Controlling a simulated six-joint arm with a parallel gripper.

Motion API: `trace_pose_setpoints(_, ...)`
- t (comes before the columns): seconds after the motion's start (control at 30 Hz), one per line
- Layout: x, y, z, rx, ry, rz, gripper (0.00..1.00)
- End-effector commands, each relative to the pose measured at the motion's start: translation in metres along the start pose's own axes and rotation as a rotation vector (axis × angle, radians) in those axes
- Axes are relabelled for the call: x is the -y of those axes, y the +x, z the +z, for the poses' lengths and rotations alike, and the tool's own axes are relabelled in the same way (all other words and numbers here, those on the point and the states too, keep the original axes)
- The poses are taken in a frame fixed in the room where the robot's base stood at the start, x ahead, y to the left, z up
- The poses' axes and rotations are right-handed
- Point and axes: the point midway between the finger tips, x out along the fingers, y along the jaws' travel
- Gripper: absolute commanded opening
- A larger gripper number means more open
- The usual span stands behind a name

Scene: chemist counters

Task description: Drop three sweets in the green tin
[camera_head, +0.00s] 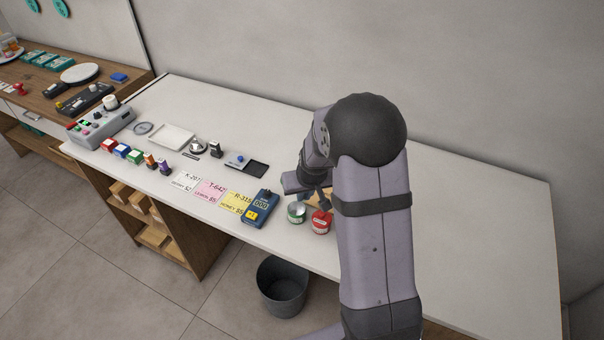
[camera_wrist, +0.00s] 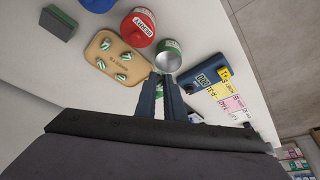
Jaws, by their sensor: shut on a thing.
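The green tin (camera_head: 297,213) stands open-topped near the front edge of the counter; its grey inside shows in the wrist view (camera_wrist: 168,60). I cannot make out any sweet in it. A tan sweets board (camera_wrist: 107,55) carries several green-and-white striped sweets (camera_wrist: 126,56). My gripper (camera_wrist: 160,84) is shut on a sweet, of which only a little green shows between the fingers. The fingertips are close to the green tin's rim in the wrist view. In the head view my gripper (camera_head: 319,198) is partly hidden by my arm, beside the tin.
A red tin (camera_head: 321,223) stands right beside the green tin. A blue counter device (camera_head: 261,207) and price cards (camera_head: 209,191) lie to the left. A blue round thing (camera_wrist: 97,4) and a dark green block (camera_wrist: 58,23) lie past the board. A grey bin (camera_head: 282,286) stands on the floor.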

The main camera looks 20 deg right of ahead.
Motion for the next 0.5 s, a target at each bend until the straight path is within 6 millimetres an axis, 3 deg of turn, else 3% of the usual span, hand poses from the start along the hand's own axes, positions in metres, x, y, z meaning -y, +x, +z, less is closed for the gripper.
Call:
trace_pose_setpoints(0.23, -0.001, 0.003, -0.014, -0.002, 0.036, 0.015, 0.00)
trace_pose_setpoints(0.5, -0.001, 0.004, -0.014, 0.000, 0.048, 0.020, 0.00)
